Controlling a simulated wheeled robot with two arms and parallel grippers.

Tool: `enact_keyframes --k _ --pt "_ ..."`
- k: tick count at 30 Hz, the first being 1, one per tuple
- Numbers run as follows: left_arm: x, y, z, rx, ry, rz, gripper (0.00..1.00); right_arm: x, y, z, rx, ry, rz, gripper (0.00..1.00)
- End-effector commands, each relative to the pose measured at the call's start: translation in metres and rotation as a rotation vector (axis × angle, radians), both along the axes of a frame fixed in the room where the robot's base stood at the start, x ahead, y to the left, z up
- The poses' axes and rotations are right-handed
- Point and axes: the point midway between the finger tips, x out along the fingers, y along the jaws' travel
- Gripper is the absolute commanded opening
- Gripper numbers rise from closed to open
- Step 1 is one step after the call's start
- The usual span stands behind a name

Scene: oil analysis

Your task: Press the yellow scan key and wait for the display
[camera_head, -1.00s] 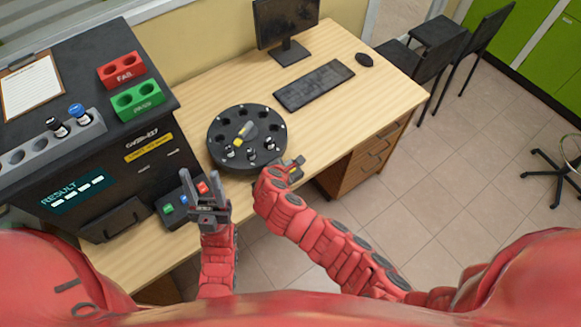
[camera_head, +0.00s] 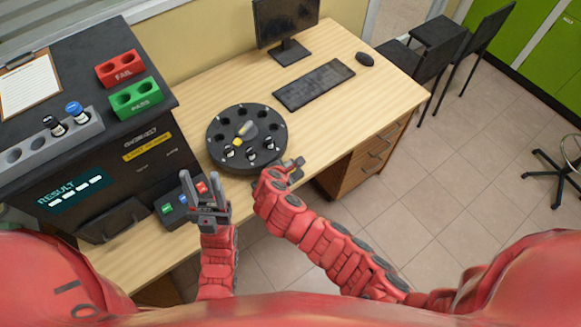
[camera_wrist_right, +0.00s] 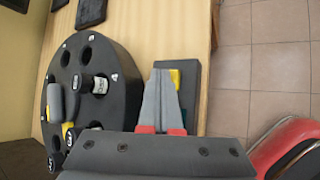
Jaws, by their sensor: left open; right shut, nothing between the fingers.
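A small dark key box (camera_wrist_right: 190,85) lies near the table edge in the right wrist view, with a yellow key (camera_wrist_right: 175,78) and a teal patch partly hidden behind my fingers. My right gripper (camera_wrist_right: 160,78) is shut and empty, its tips over or beside the yellow key; contact cannot be told. In the head view my right gripper (camera_head: 297,163) is beside the round black carousel. My left gripper (camera_head: 203,185) is open and empty in front of a box with green, blue and red keys (camera_head: 183,199). The RESULT display (camera_head: 76,191) on the black machine shows only dashes.
The black carousel (camera_head: 222,160) holds several vials. The black machine (camera_head: 145,120) bears green (camera_head: 137,99) and red (camera_head: 121,68) racks and a grey rack with two vials. A monitor (camera_head: 286,22), keyboard (camera_head: 314,84) and mouse (camera_head: 364,59) stand farther back.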

Motion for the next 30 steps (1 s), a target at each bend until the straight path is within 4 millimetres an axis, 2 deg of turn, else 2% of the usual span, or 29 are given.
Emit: enact_keyframes --k 30 --pt "0.0000 0.0000 -0.0059 0.000 0.000 0.000 0.50 -0.0004 -0.0001 -0.0077 0.000 0.001 0.000 0.00"
